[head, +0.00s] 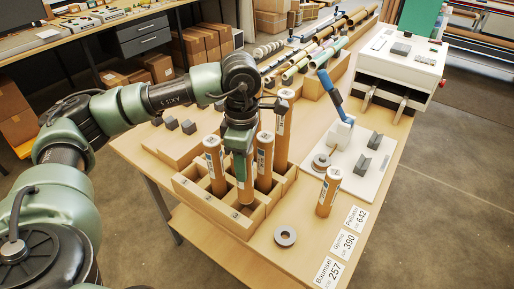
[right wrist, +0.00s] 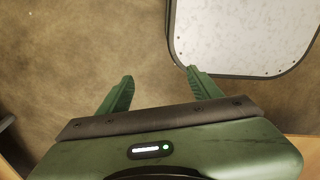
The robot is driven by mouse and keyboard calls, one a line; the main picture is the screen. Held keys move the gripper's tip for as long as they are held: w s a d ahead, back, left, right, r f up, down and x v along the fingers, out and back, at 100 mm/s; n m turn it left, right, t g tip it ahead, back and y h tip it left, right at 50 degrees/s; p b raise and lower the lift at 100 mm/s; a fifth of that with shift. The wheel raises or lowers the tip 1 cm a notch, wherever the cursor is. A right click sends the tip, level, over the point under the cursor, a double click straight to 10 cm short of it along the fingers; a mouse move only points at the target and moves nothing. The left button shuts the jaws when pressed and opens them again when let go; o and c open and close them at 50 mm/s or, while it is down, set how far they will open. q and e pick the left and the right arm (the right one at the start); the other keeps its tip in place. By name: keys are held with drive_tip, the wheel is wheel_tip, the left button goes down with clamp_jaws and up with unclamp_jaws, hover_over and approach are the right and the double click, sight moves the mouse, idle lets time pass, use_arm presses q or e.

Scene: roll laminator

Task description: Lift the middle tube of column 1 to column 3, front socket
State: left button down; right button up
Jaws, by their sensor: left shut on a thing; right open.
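A wooden rack (head: 195,196) with square sockets stands on the table in the head view. My left gripper (head: 240,172) points down over the rack's front part and is shut on a brown cardboard tube (head: 244,192). The tube is upright, its top hidden by the gripper; its lower end is at a front socket, and I cannot tell how deep it sits. Other upright tubes stand in the rack: one at the left (head: 214,168), one just right of the gripper (head: 264,165), and a taller one behind (head: 284,125). My right gripper (right wrist: 160,88) is open and empty.
A single tube (head: 327,193) stands outside the rack on the table, near a grey ring (head: 285,237) and printed labels (head: 342,245). A white board with a blue-handled press (head: 332,95) is behind. In the right wrist view, a pale panel (right wrist: 245,35) lies over bare floor.

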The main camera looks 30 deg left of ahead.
sight(245, 188)
use_arm(q)
drive_tip(key=f+b, duration=0.1)
drive_tip(key=f, duration=0.1)
drive_tip(key=f+b, duration=0.1)
drive_tip(key=f, duration=0.1)
drive_tip(key=shift+s+f+b, duration=0.1)
drive_tip(key=shift+s+b, duration=0.2)
drive_tip(key=shift+b, duration=0.05)
drive_tip(key=f, duration=0.1)
drive_tip(key=f+b, duration=0.1)
drive_tip(key=f, duration=0.1)
drive_tip(key=shift+w, duration=0.25)
drive_tip(key=shift+s+f+b, duration=0.1)
drive_tip(key=shift+f+b, duration=0.35)
drive_tip(key=shift+b, duration=0.05)
drive_tip(key=shift+f, duration=0.2)
use_arm(e)
drive_tip(key=shift+s+a+f, duration=0.1)
drive_tip(key=shift+s+f, duration=0.15)
drive_tip(key=shift+f, duration=0.55)
drive_tip(key=shift+s+a+f, duration=0.1)
drive_tip(key=shift+s+f, duration=0.15)
drive_tip(key=shift+f, duration=0.6)
drive_tip(key=shift+s+a+f, duration=0.1)
drive_tip(key=shift+s+f, duration=0.15)
drive_tip(key=shift+f, duration=0.55)
